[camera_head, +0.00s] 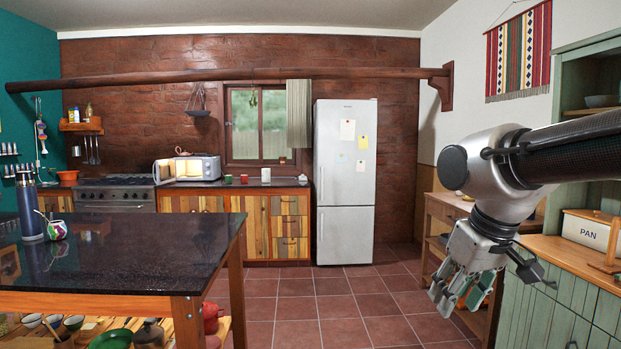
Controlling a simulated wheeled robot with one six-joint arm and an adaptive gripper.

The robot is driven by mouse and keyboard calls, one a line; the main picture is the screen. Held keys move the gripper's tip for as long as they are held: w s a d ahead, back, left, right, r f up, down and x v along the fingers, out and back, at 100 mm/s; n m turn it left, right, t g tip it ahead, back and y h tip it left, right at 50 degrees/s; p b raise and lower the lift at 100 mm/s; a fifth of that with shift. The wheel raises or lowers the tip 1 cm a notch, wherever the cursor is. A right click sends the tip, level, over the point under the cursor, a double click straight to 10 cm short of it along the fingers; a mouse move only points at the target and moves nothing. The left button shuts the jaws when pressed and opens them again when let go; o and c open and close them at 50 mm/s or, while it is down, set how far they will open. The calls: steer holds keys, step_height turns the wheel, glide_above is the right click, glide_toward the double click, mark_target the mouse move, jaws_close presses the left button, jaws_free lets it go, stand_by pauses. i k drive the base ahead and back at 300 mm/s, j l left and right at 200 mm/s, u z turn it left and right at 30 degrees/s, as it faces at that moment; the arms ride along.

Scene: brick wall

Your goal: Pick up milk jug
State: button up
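I cannot make out a milk jug for certain in the head view. My gripper (460,296) hangs at the right, pointing down over the tiled floor. Its fingers look apart, with nothing visible between them. It is well to the right of the dark-topped table (135,258) and near the green cabinet.
The table holds a dark blue flask (29,208) and a small patterned cup (57,230). Small mugs (228,179) and an open microwave (197,168) stand on the back counter. A fridge (345,160) stands behind open floor. A PAN bread box (590,232) is at the right.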

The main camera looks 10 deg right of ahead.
mark_target(265, 173)
steer(key=i+z, duration=0.2)
steer(key=i, duration=7.15)
steer(key=i+l+u, duration=0.2)
steer(key=i, duration=0.6)
steer(key=i+j, duration=0.05)
steer(key=j, duration=0.05)
